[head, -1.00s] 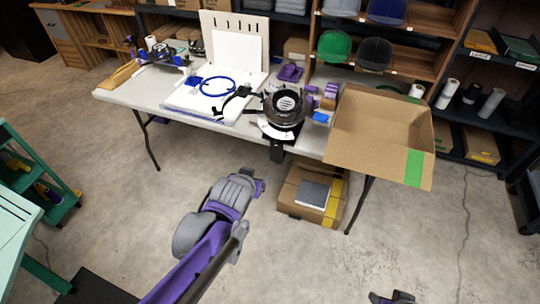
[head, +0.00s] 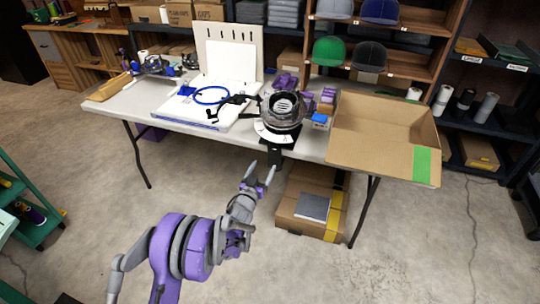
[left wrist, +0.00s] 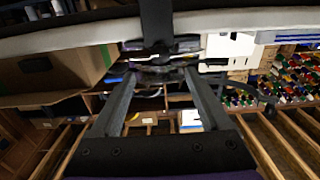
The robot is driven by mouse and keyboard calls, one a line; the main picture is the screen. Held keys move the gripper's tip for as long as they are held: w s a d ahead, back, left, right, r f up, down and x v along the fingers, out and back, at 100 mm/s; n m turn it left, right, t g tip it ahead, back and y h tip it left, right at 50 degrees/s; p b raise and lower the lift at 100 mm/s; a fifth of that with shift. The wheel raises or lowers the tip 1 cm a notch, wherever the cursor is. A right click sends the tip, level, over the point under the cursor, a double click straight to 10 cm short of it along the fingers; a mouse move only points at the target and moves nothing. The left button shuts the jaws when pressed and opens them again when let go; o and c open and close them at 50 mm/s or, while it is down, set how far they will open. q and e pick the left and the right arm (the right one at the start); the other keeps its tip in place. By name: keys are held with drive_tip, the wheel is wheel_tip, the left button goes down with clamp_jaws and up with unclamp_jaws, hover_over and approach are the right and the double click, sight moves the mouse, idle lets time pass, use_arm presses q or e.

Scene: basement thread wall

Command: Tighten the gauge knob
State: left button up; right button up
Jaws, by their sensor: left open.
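A round black and clear cap-gauge device (head: 283,108) with a white scale plate (head: 272,133) stands at the table's front edge. Its black clamp bracket (head: 276,157) hangs below that edge. The knob itself is too small and dark to make out. My left gripper (head: 261,178) is open and empty, pointing up just below and left of the bracket, apart from it. In the left wrist view, its two fingers (left wrist: 160,78) are spread, with the dark bracket (left wrist: 157,25) ahead of and between them. My right gripper is out of view.
The white table (head: 165,110) carries a blue hoop (head: 210,95) on a white board. An open cardboard box (head: 375,140) overhangs the front edge at right. Another carton (head: 305,222) sits on the floor below, right of my gripper. The floor in front is open.

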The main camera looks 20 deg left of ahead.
sight(272, 149)
use_arm(q)
drive_tip(key=w, duration=1)
drive_tip(key=shift+w+d, duration=0.2)
drive_tip(key=shift+w, duration=0.1)
clamp_jaws()
